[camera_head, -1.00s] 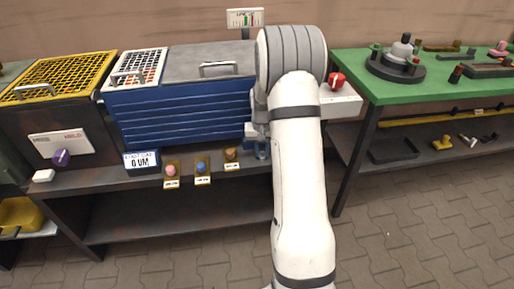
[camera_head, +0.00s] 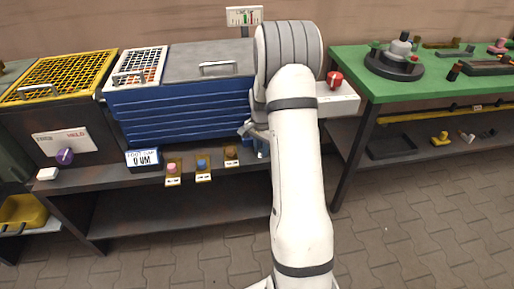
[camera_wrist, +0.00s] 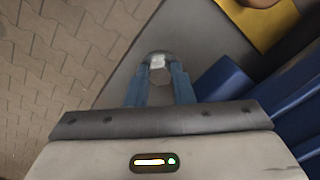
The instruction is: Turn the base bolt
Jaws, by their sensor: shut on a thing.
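In the wrist view, the base bolt (camera_wrist: 158,62) shows as a small pale, metallic head at the tips of my gripper's two blue fingers (camera_wrist: 160,75). The fingers are shut on it, close above the grey bench surface. In the head view, my gripper (camera_head: 257,140) is at the lower right corner of the blue machine (camera_head: 180,112), mostly behind my arm. The bolt is hidden there. A small white display (camera_head: 143,158) stands at the machine's lower left; its text is hard to read.
A red knob (camera_head: 335,79) is on a white box to the right. A green table (camera_head: 450,85) holds fixtures. The paved floor (camera_head: 400,240) in front is clear.

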